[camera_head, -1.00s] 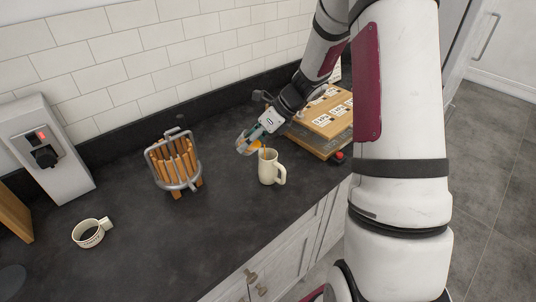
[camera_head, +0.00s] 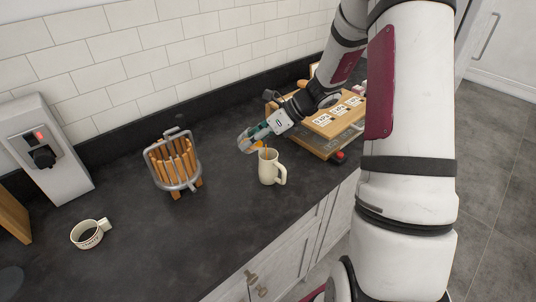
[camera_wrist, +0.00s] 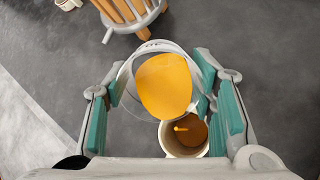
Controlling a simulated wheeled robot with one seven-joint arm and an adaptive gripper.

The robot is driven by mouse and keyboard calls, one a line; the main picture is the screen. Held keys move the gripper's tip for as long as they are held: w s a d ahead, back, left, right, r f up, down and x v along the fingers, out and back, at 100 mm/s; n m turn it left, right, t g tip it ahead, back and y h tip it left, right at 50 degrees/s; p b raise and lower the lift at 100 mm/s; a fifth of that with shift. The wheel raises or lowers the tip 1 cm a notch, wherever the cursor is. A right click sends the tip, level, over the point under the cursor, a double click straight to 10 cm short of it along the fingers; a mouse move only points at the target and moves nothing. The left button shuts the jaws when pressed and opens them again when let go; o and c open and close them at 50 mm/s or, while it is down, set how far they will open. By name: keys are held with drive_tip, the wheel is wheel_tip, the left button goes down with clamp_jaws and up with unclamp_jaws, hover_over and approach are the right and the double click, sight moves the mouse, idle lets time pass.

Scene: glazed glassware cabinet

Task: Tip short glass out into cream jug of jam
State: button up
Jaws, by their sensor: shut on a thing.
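My gripper (camera_head: 254,138) is shut on the short glass (camera_wrist: 128,82), its teal pads on either side of it. The clear glass holds orange jam (camera_wrist: 164,84) and is tilted, its mouth over or close to the jug. The cream jug (camera_head: 267,170) stands upright on the counter with its handle to the right. In the wrist view the jug (camera_wrist: 166,145) is partly hidden below the glass, with orange showing inside it.
A wooden-slat basket press (camera_head: 175,164) stands left of the jug. A cream mug (camera_head: 90,233) of dark liquid is at the far left, near a grey dispenser (camera_head: 45,150). Wooden boards with labels (camera_head: 335,118) lie behind right. The dark counter (camera_head: 190,235) in front is clear.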

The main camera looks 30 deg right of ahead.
drive_tip(key=shift+t+y, duration=0.3)
drive_tip(key=shift+y, duration=0.1)
drive_tip(key=shift+d+f+y+b, duration=0.2)
drive_tip(key=shift+y+b, duration=0.1)
drive_tip(key=shift+b, duration=0.25)
drive_tip(key=shift+s+a+r+t, duration=0.1)
drive_tip(key=shift+s+t, duration=0.05)
drive_tip(key=shift+t, duration=0.15)
